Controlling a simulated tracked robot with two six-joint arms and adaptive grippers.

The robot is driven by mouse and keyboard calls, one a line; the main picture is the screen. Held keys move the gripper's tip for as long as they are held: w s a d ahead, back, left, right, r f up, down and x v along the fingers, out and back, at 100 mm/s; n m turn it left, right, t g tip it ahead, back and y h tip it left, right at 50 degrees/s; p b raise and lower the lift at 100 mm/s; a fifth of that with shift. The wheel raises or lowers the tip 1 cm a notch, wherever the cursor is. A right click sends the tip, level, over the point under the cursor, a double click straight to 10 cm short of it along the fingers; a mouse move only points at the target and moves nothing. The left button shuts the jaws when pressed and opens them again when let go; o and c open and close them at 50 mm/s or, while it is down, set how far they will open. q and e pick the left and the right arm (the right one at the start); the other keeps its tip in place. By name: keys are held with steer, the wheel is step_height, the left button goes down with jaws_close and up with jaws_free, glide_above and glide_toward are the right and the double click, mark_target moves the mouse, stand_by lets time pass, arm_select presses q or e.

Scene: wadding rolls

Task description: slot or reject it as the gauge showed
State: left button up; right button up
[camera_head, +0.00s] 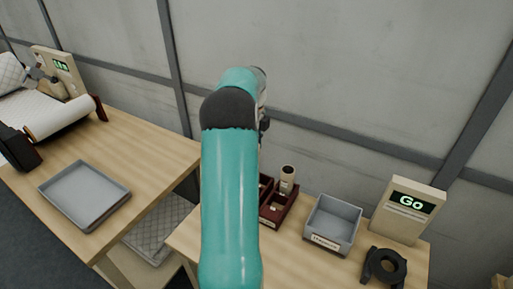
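A small beige roll (287,176) with a dark open top stands upright at the dark red rack (277,213) on the right-hand table. The display stand (408,209) at the right reads "Go". A black ring-shaped gauge (386,267) is in front of it. A grey bin (333,222) with a front label, too small to read surely, sits between rack and display. One teal arm of mine rises through the middle and hides part of the rack. Neither gripper shows; the end of this arm is hidden behind its own link.
The left-hand table holds an empty grey tray (84,193), a white wadding sheet on a roll (60,115), and another display (62,68). Quilted material (160,228) lies below, between the tables. A wall stands close behind.

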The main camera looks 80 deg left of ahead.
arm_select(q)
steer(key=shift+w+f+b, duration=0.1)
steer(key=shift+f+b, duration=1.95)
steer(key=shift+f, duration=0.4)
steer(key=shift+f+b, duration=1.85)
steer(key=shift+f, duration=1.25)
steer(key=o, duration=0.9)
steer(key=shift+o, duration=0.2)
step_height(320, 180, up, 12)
